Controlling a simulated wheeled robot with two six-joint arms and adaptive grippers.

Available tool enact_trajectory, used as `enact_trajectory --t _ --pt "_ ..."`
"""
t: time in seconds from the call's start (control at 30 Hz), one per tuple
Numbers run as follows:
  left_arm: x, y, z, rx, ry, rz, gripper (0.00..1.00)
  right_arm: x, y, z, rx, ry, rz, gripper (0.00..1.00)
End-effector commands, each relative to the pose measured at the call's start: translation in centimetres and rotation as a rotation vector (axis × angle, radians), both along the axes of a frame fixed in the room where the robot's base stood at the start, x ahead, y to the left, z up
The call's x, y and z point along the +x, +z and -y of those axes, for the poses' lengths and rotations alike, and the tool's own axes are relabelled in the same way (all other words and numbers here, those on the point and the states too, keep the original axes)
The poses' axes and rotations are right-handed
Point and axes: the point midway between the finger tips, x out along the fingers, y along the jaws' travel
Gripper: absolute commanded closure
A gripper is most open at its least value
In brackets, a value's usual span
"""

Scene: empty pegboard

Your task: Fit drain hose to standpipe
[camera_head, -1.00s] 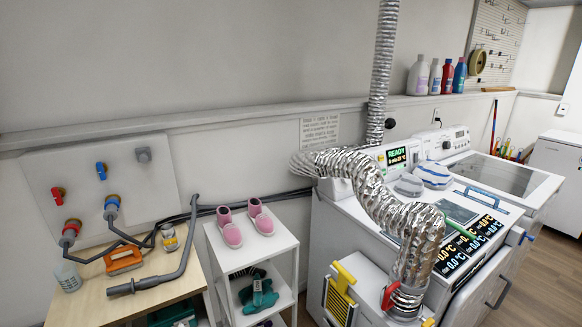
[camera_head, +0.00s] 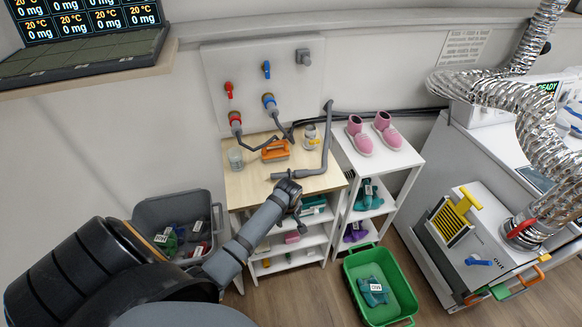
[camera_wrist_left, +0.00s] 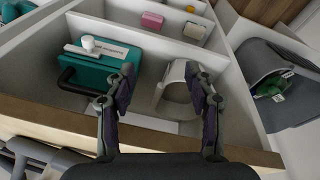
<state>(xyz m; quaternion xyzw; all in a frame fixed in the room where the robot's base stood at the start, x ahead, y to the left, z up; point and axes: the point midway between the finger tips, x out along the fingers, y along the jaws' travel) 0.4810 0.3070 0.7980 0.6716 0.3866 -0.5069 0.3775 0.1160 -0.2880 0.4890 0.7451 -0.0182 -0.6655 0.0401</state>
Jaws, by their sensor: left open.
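The grey drain hose (camera_head: 308,173) lies on the wooden tabletop, its thicker end to the left and its other part rising at the right. A grey pipe fitting (camera_head: 303,58) sits at the upper right of the wall panel; I cannot tell whether it is the standpipe. My left gripper (camera_head: 290,192) is at the table's front edge, close to the hose end; contact cannot be judged. My right gripper is not in view.
Red and blue taps, an orange tool (camera_head: 275,150) and a clear cup (camera_head: 236,158) are behind the hose. A grey bin (camera_head: 182,205) stands left, a green crate (camera_head: 357,262) right on the floor. The pink-shoe rack (camera_head: 377,158) stands right of the table.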

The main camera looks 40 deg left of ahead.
Motion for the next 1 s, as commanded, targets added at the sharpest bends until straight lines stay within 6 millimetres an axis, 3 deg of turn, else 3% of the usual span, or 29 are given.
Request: enact_trajectory --t 0.03,0.2,0.23,0.5,0.7,0.87,1.0 --pt "0.8 3.3 0.0 -0.006 0.051 0.019 0.46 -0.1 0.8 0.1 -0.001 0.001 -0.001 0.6" --pt "2.1 11.9 0.2 -0.037 0.26 0.061 0.46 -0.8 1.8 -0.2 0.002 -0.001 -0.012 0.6" --pt "2.4 12.9 0.1 -0.044 0.31 0.066 0.46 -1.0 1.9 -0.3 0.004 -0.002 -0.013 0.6" --pt "7.5 16.2 -2.7 -0.126 0.83 0.101 0.46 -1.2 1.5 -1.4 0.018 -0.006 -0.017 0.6" --pt "10.1 18.7 -4.2 -0.178 1.149 0.123 0.46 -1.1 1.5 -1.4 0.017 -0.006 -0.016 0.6" --pt "10.6 19.3 -4.6 -0.191 1.238 0.127 0.46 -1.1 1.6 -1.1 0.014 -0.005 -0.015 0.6" --pt "10.7 18.1 -4.7 -0.189 1.237 0.125 0.46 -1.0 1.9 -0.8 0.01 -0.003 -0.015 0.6"
